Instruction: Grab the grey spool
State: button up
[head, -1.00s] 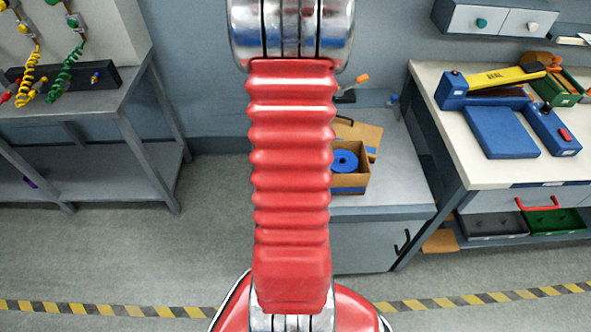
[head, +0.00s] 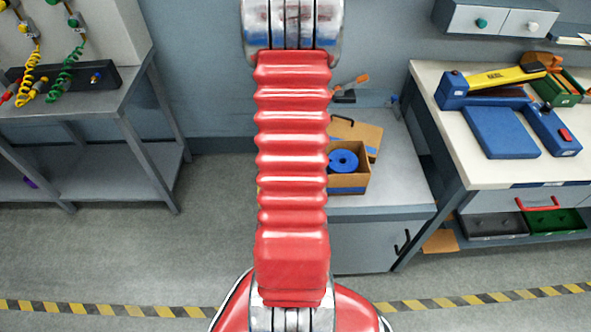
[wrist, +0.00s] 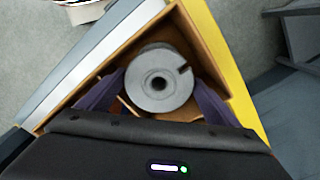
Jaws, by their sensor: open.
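The grey spool (wrist: 160,84) shows in the wrist view as a round disc with a dark centre hole and a small notch at its upper right. It lies in an open brown cardboard box (wrist: 206,50). My gripper (wrist: 152,92) is open, with one dark purple finger on each side of the spool. Whether the fingers touch it cannot be told. The dark gripper body hides the near part of the box. In the head view neither the grey spool nor my gripper shows; my red arm fills the middle.
In the head view a cardboard box with a blue spool (head: 343,161) stands on a grey cabinet (head: 385,190) behind my arm. A workbench (head: 440,100) with a blue and yellow sealer (head: 500,130) stands at right. A metal table (head: 90,95) stands at left. A yellow strip (wrist: 228,60) runs beside the wrist-view box.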

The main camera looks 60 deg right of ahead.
jog(key=shift+a+f, duration=0.15)
jog(key=shift+f, duration=2.4)
jog(key=shift+c, duration=0.3)
jog(key=c, duration=1.4)
